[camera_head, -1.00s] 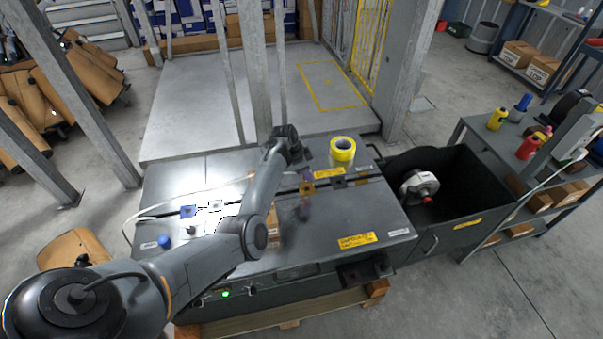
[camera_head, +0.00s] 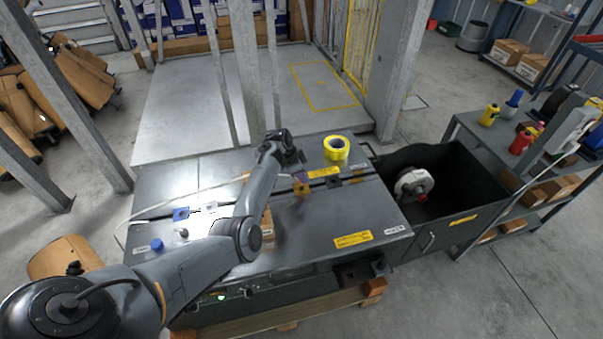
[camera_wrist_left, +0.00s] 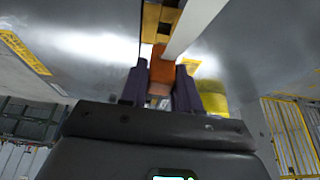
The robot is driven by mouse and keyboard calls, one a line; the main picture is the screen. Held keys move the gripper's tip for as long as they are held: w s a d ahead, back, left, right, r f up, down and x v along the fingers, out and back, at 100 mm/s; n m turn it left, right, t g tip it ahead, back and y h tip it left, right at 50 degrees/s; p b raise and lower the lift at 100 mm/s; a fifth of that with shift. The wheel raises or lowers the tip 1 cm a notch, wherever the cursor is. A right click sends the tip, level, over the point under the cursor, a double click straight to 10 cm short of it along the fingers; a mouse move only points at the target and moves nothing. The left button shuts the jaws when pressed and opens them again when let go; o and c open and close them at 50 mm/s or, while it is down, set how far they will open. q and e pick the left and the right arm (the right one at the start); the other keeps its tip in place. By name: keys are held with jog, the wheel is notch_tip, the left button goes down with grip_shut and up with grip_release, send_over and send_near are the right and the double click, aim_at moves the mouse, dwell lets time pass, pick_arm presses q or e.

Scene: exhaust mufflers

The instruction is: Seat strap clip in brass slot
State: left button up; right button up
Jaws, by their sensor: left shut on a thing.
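My left gripper (camera_head: 298,177) is above the dark metal bench top, right at the brass slot (camera_head: 301,190). In the left wrist view, its dark purple fingers (camera_wrist_left: 160,88) are shut on an orange strap clip (camera_wrist_left: 161,72). The brass slot (camera_wrist_left: 158,22) lies just beyond the clip, in line with it; whether the clip touches or enters the slot I cannot tell. A white strap (camera_wrist_left: 194,25) runs from near the clip to the upper right. My right gripper is in neither view.
A yellow tape roll (camera_head: 336,148) stands behind the slot. A blue slot piece (camera_head: 181,214), a white one (camera_head: 211,207) and a blue knob (camera_head: 157,244) are on the bench's left. An open black bin (camera_head: 458,180) adjoins its right. The bench's front right is clear.

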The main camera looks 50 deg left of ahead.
pick_arm(q)
jog(key=shift+f+b, duration=0.8)
jog(key=shift+f, duration=0.75)
jog(key=shift+p, duration=0.3)
dwell(0.9)
jog(key=shift+p, duration=0.45)
jog(key=shift+f+b, duration=0.4)
jog(key=shift+f, duration=0.1)
dwell(0.6)
jog(key=o, duration=1)
jog(key=shift+r, duration=0.1)
